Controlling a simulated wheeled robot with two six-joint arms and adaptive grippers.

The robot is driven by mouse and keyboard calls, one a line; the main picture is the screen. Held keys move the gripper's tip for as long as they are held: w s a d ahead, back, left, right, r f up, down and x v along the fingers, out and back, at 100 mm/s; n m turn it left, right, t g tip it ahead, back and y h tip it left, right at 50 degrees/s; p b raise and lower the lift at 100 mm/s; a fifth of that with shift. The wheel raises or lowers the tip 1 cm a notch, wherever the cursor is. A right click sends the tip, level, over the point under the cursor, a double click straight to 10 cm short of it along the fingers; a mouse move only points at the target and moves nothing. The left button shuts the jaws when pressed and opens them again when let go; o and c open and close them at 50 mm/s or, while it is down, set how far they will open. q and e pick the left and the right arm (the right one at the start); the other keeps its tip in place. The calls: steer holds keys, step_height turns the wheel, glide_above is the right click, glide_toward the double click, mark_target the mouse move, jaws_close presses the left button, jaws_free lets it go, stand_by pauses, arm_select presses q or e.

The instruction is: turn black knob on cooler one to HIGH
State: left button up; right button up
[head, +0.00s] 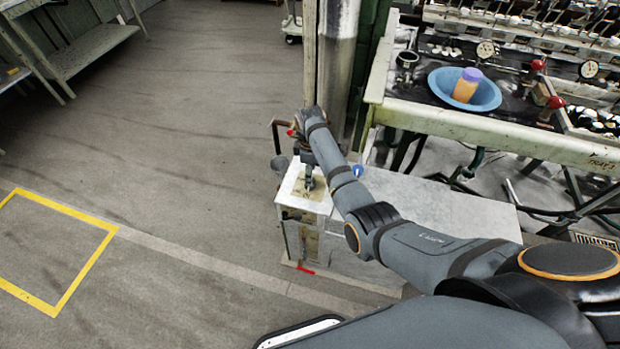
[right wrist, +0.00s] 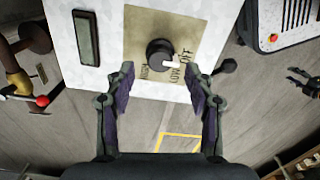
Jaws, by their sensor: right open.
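The cooler (head: 298,205) has a white top. In the right wrist view its top (right wrist: 203,20) bears a tan plate (right wrist: 137,20) with a black knob (right wrist: 157,50). The plate is marked HIGH, LOW and OFF. The knob's white pointer points to the lower right, between LOW and OFF. My right gripper (head: 309,184) is over the cooler's top. In the right wrist view my right gripper (right wrist: 160,88) is open, with a finger at each side of the knob and apart from it. What looks like my left gripper (right wrist: 298,77) shows small at the right edge there.
A dark display window (right wrist: 86,37) is beside the plate. A post (head: 336,60) stands behind the cooler. A reeling bench (head: 480,126) at the right holds a blue basin (head: 441,82) with an orange and purple item. The floor at the left is clear, with a yellow outline (head: 85,270).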

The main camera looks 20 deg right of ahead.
steer(key=shift+f, duration=1.7)
jaws_close()
